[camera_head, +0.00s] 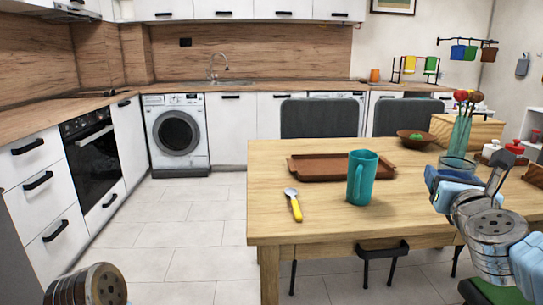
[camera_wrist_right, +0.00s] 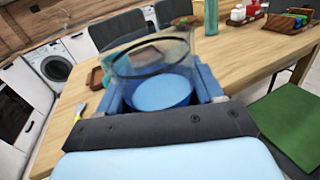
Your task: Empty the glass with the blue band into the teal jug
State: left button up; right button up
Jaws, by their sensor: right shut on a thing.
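The teal jug (camera_head: 364,180) stands upright on the wooden table, its handle on the near side. My right gripper (camera_head: 452,178) is shut on the clear glass (camera_head: 458,163), to the right of the jug and apart from it. In the right wrist view the glass (camera_wrist_right: 150,62) sits between the blue fingers of the gripper (camera_wrist_right: 162,100), with blue showing low in it. I cannot tell band from contents there.
The table (camera_head: 325,218) also holds a brown tray (camera_head: 315,172) behind the jug, a yellow-handled spoon (camera_head: 295,205) to its left, a brown bowl (camera_head: 415,142) and a tall vase with flowers (camera_head: 460,130). Table space between jug and glass is clear. Chairs stand behind.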

jog(key=w+a+f+n+y, duration=0.1)
jog(key=a+f, duration=0.3)
jog(key=f, duration=1)
jog(key=w+a+f+n+y, duration=0.1)
jog(key=a+f, duration=0.4)
jog(key=f, duration=1)
jog(key=w+a+f+n+y, duration=0.1)
jog(key=a+f+y, duration=0.2)
jog(key=f, duration=1.1)
jog(key=shift+w+a+f+t, duration=0.15)
jog(key=shift+a+f+t, duration=0.2)
jog(key=shift+a, duration=0.65)
